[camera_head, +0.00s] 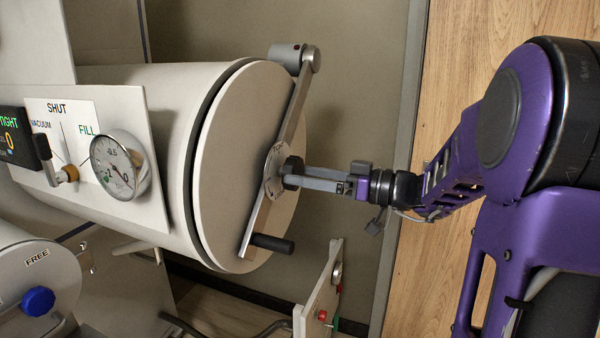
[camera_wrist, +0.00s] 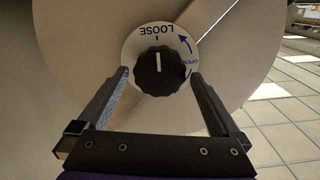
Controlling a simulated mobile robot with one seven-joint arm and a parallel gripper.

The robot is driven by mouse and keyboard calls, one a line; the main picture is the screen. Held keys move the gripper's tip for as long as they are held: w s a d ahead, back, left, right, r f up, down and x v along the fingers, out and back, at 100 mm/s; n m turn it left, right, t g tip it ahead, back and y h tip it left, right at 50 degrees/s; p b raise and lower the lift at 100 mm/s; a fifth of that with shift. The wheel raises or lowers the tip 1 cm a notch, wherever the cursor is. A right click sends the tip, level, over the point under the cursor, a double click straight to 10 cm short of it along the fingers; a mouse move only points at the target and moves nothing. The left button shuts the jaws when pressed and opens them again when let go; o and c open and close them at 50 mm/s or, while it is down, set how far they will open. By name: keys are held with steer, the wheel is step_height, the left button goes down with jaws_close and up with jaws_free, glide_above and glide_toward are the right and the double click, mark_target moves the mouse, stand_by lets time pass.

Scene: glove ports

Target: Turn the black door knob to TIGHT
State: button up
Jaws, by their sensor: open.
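The black door knob (camera_head: 292,172) sits at the centre of the round cream door (camera_head: 228,150) of a white cylinder. In the wrist view the knob (camera_wrist: 160,80) has a scalloped edge and a white pointer line. The line points up, toward the word LOOSE, which appears upside down on the white dial plate (camera_wrist: 133,48). A blue arrow and blue lettering show to the right; no TIGHT mark is visible on this plate. My gripper (camera_head: 300,178) is open in front of the door, its fingertips on either side of the knob. Contact cannot be told.
A metal bar (camera_head: 293,112) crosses the door, with a black handle (camera_head: 272,243) at its lower end. A panel with a gauge (camera_head: 121,164) and a small lever is at left. A blue knob (camera_head: 38,300) marked FREE is lower left. A small panel (camera_head: 322,297) stands below.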

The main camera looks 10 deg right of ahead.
steer(key=shift+x, duration=1)
steer(key=shift+c, duration=0.2)
steer(key=c, duration=1.1)
